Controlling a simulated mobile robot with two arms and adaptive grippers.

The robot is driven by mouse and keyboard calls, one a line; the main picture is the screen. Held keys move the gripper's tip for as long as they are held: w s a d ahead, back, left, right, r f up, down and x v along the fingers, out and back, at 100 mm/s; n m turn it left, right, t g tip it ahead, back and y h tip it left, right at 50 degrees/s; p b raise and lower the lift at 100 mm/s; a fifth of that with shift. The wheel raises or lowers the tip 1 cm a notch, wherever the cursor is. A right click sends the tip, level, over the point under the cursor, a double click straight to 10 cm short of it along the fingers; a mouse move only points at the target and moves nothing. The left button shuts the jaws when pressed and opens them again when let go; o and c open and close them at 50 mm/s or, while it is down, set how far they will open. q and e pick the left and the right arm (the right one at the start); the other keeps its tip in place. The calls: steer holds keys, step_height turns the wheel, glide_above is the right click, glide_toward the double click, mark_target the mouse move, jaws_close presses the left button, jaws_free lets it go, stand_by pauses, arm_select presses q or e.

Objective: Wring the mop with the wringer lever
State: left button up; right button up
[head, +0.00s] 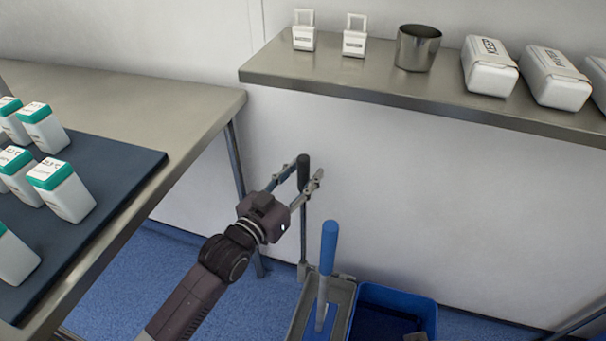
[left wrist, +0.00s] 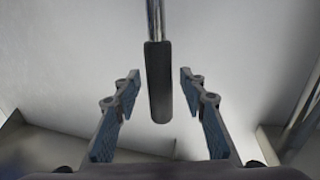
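The wringer lever is an upright metal rod with a black grip (head: 303,172), at the middle of the head view. My left gripper (head: 309,168) is open, with its fingers on either side of the grip. In the left wrist view, the black grip (left wrist: 158,82) lies between the fingers (left wrist: 158,88), with a visible gap on each side. The mop has a blue handle (head: 329,247) and stands tilted in the grey wringer (head: 345,296); its head is hidden. My right gripper is not seen.
A blue bucket (head: 425,312) stands right of the wringer. A steel table (head: 160,92) with a dark mat and white, green-capped bottles is at left. A wall shelf (head: 440,98) above holds padlock-shaped items, a metal cup and white packages. Blue floor shows below.

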arm_select(q)
jaws_close()
stand_by(0.5)
